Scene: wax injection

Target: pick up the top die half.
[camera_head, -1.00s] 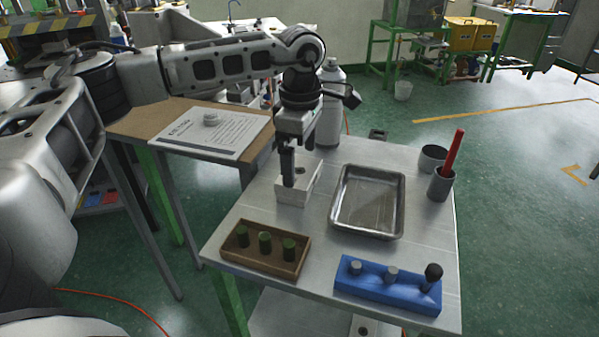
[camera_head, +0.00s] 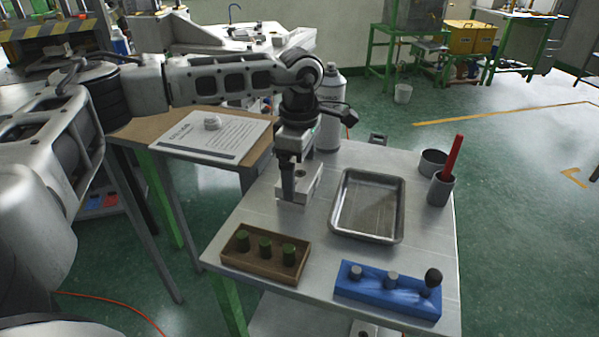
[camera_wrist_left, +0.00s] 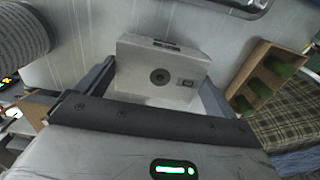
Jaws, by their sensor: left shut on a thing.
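The top die half is part of the pale metal die block (camera_head: 312,181) on the steel table, left of the tray. In the left wrist view the block's top face (camera_wrist_left: 186,68) shows a round hole and a small rectangular mark. My left gripper (camera_head: 288,192) points down at the block, its fingers on opposite sides, shut on the top die half. Both fingers also show in the left wrist view (camera_wrist_left: 155,88). The block appears to rest on the table. I cannot make out the seam between the halves. My right gripper is not in view.
A metal tray (camera_head: 340,222) lies right of the block. A wooden holder (camera_head: 262,269) with green pegs and a blue holder (camera_head: 386,301) stand at the front edge. A cup with a red stick (camera_head: 440,190), a grey bowl (camera_head: 433,162) and a spray can (camera_head: 330,110) stand farther back.

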